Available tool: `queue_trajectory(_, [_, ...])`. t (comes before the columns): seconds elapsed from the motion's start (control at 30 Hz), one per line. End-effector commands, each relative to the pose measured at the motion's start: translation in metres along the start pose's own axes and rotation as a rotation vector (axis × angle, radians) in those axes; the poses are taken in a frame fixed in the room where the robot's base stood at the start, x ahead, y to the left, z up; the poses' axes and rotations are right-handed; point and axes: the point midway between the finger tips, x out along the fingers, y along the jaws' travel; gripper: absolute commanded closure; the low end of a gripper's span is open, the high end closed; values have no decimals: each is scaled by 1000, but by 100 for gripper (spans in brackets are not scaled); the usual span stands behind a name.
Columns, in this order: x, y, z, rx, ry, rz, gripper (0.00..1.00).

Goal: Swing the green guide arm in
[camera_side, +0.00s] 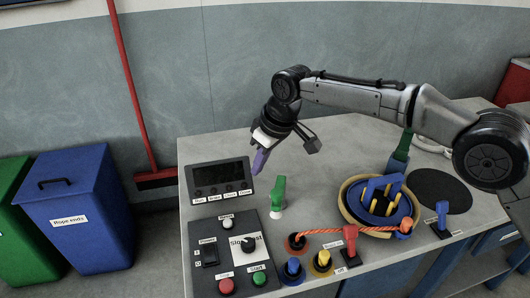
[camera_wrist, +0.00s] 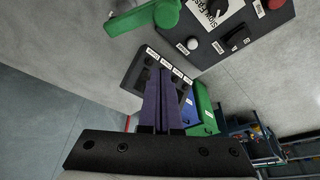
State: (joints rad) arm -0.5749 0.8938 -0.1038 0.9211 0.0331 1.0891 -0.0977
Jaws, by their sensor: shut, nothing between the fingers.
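The green guide arm (camera_side: 278,191) stands on a pale round base on the grey table, right of the display box. In the wrist view a green part (camera_wrist: 146,17), which looks like this arm, shows at the top edge, partly cut off. My gripper (camera_side: 258,166) has purple fingers pointing down, above and left of the green guide arm and apart from it. The fingers are closed together and empty, as the wrist view also shows (camera_wrist: 162,75). A darker green post (camera_side: 400,153) stands behind the yellow-rimmed ring.
The display box (camera_side: 221,180) lies close below my fingertips. The control panel (camera_side: 234,252) is in front. The yellow-rimmed ring (camera_side: 346,203) with blue and yellow parts, an orange rope (camera_side: 328,232) and a red lever (camera_side: 350,240) are to the right. Blue and green bins (camera_side: 84,208) stand left, off the table.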

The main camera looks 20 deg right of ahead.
Motion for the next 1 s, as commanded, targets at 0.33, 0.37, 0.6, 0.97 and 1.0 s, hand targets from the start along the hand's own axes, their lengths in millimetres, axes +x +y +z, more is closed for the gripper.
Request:
queue_trajectory(0.33, [27, 0, 17, 0, 0, 0, 100])
queue_trajectory(0.37, [26, 0, 19, 0, -1, 0, 100])
queue_trajectory(0.6, [22, 0, 34, 1, 1, 0, 100])
queue_trajectory(0.97, [21, 0, 39, 1, 1, 0, 100])
queue_trajectory(1.0, [21, 0, 39, 0, 1, 0, 100])
